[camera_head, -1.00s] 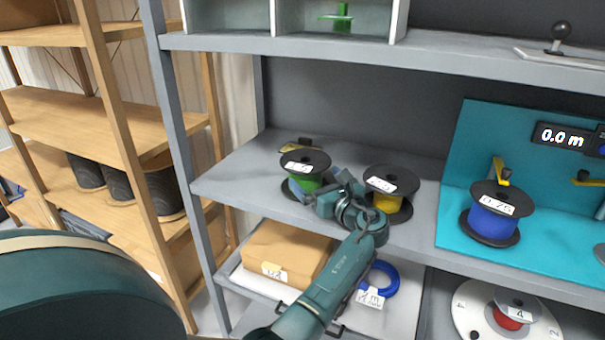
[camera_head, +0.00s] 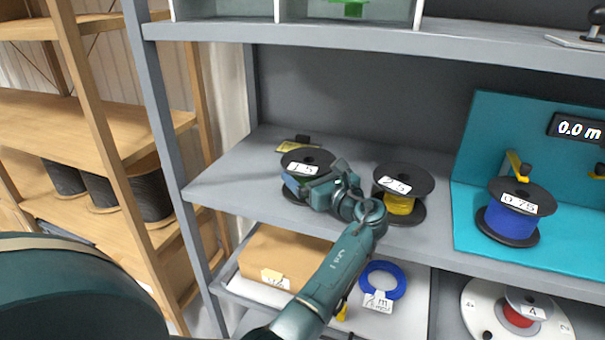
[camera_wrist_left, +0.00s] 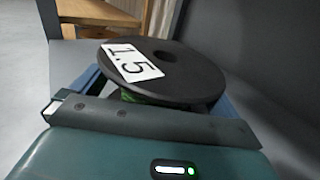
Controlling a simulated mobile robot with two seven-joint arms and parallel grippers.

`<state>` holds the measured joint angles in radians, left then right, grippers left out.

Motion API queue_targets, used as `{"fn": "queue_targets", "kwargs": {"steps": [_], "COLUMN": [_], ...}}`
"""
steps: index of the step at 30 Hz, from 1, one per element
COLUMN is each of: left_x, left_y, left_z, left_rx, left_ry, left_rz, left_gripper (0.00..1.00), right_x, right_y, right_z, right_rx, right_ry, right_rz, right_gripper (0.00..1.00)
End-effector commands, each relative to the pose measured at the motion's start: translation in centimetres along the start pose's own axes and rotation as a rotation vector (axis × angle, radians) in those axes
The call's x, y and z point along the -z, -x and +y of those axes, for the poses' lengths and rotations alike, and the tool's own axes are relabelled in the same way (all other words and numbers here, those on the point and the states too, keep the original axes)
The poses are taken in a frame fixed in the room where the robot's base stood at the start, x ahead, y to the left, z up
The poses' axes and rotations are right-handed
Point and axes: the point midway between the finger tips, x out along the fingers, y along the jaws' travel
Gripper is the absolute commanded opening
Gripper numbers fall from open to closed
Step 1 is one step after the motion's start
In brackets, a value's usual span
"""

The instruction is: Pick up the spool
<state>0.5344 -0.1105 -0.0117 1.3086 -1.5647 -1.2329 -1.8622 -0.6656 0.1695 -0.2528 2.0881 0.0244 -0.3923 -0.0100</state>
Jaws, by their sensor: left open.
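The spool labelled 1.5 (camera_head: 308,158) has black flanges and stands upright on the grey shelf, left of the other spools. Its green winding is mostly hidden behind my gripper. My left gripper (camera_head: 303,186) is open at this spool, low against its front. In the left wrist view the spool (camera_wrist_left: 185,75) sits between the two blue fingers, one on each side, with a little green showing under the top flange. I cannot tell whether the fingers touch it. A yellow spool labelled 2.5 (camera_head: 403,182) stands just right of my gripper. My right gripper is not in view.
A blue spool labelled 0.75 (camera_head: 512,210) stands on a teal stand (camera_head: 470,160) at the right. Below are a cardboard box (camera_head: 285,255), a blue cable ring (camera_head: 384,278) and a white dial (camera_head: 480,305). An upper shelf (camera_head: 350,38) hangs above.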

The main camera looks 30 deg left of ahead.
Motion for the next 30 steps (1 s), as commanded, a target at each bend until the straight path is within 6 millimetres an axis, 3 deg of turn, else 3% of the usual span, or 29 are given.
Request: {"fn": "queue_targets", "kwargs": {"steps": [9,30], "left_x": [-0.03,0.02], "left_y": [0.12,0.09], "left_z": [-0.04,-0.02], "left_rx": [0.0,0.0], "left_ry": [0.0,0.0], "left_rz": [0.0,0.0], "left_gripper": [0.99,0.42], "right_x": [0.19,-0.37], "right_y": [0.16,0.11], "right_z": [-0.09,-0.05], "right_rx": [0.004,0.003], "right_ry": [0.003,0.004], "right_rz": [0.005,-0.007], "right_gripper": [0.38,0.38]}}
